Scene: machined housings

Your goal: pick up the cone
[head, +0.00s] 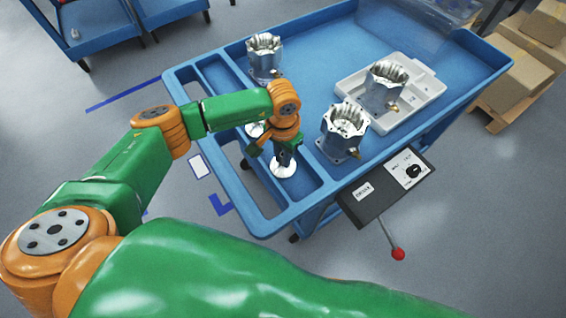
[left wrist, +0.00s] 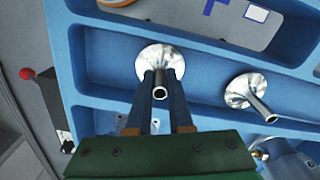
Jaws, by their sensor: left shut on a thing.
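A shiny metal cone (head: 283,168) with a wide flared base and a thin stem is at the narrow side compartment of the blue cart. My left gripper (head: 284,152) is above it, pointing down, shut on its stem. In the left wrist view, the two dark fingers of the gripper (left wrist: 160,88) close around the stem of the cone (left wrist: 160,62). I cannot tell whether its base touches the compartment floor. A second, similar cone (left wrist: 248,94) lies beside it in the same compartment; in the head view it is partly hidden by my arm (head: 254,129).
The blue cart (head: 320,60) carries metal housings, one at the back left (head: 265,57), one near the compartment (head: 343,132), and one (head: 384,87) in a white tray (head: 428,88). A control box (head: 388,187) with a red-knobbed lever sits at the cart's front edge.

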